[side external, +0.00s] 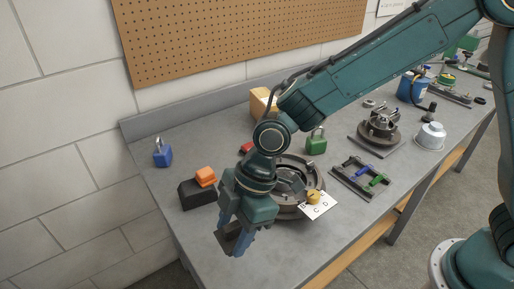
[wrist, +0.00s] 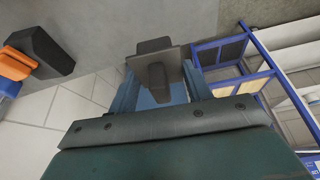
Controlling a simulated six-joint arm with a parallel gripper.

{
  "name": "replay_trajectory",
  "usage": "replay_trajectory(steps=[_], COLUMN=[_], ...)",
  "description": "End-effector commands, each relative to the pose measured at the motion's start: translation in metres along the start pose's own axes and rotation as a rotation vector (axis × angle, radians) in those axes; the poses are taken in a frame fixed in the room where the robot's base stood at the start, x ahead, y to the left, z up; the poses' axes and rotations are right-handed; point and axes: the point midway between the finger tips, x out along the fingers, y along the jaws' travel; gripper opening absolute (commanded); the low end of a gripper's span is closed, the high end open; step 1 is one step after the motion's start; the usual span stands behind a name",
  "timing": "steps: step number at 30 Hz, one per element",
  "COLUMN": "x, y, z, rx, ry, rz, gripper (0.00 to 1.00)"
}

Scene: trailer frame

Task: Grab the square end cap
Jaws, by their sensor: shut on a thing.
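The square end cap is a dark grey piece with a flat square plate and a stubby plug, in the wrist view (wrist: 157,48). My gripper (wrist: 160,82) is shut on it, with the blue fingers on either side of the plug. In the side view my gripper (side external: 234,240) points down near the table's near-left part, and the end cap (side external: 228,241) shows as a dark patch partly hidden by the fingers.
A round metal fixture (side external: 298,178) and a lettered white card (side external: 319,207) are to the right. Blue and green padlocks (side external: 162,155) (side external: 317,142) stand farther back.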

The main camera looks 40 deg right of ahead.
Motion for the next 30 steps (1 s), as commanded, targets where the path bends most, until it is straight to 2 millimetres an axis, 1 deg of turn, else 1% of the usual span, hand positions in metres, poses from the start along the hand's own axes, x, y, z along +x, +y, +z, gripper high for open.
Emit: replay_trajectory(steps=[1,6,12,15,21,30], x=[-0.012,-0.047,-0.081,-0.092,-0.105,-0.107], y=[0.001,0.001,0.001,0.001,0.0,0.0], z=[-0.006,-0.02,-0.034,-0.039,-0.043,-0.044], rx=[-0.003,-0.002,-0.001,-0.002,-0.001,0.0], ry=[0.005,0.004,0.003,0.003,0.001,0.0], rz=[0.005,0.004,0.003,0.002,0.0,0.0], gripper=[0.25,0.25,0.25,0.25,0.25,0.25])
